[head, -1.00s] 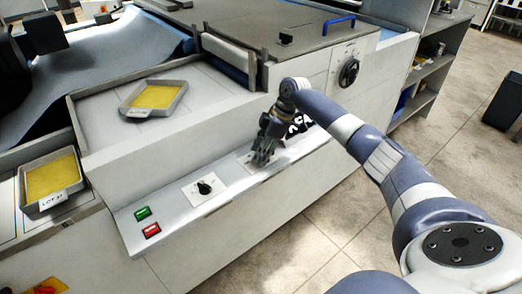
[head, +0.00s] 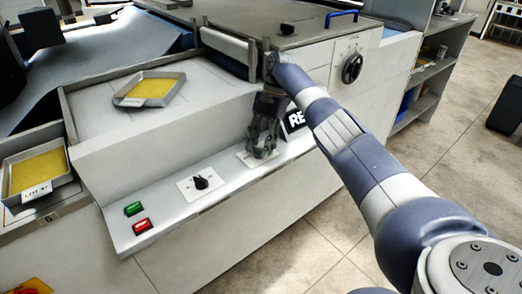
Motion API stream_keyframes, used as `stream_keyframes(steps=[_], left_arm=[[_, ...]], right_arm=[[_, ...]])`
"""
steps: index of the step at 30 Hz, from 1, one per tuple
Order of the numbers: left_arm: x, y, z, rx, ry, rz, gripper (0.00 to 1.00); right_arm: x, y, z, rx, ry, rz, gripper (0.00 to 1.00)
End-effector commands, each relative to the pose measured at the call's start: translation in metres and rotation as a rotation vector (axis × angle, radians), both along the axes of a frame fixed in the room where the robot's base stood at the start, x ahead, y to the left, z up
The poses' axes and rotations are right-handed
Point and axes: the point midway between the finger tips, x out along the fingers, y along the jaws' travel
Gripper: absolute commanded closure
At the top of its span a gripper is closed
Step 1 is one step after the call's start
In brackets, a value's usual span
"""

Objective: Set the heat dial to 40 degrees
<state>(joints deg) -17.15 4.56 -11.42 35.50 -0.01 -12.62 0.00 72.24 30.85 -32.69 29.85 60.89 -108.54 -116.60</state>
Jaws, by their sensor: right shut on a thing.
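My right gripper (head: 262,150) points down at a white dial plate (head: 243,155) on the machine's sloping front ledge. It is shut on the dial there, which its fingers hide. I cannot read the marks on the plate or the dial's setting. Another black dial (head: 201,182) sits on its own white plate to the left, free of the gripper. The labels are too small to tell which of these is the heat dial. My left gripper is not in view.
A green button (head: 133,208) and a red button (head: 142,226) are at the ledge's left end. Trays with yellow contents (head: 150,88) lie left.

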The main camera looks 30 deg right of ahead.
Motion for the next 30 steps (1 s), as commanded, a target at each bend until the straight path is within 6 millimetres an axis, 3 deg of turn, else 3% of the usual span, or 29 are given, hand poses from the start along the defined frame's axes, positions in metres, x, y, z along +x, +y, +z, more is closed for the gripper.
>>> stream_keyframes(steps=[9, 26, 27, 30], left_arm=[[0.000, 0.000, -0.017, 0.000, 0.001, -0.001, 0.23], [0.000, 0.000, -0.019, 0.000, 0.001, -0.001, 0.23], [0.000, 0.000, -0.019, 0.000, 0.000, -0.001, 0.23], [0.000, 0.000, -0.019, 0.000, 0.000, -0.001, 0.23]], right_arm=[[0.001, 0.001, -0.001, 0.000, 0.000, 0.117, 0.86], [0.001, 0.000, -0.001, -0.002, 0.000, 0.146, 0.86], [0.001, 0.000, -0.001, -0.002, 0.001, 0.145, 0.60], [0.001, 0.000, -0.001, -0.002, 0.000, 0.144, 0.42]])
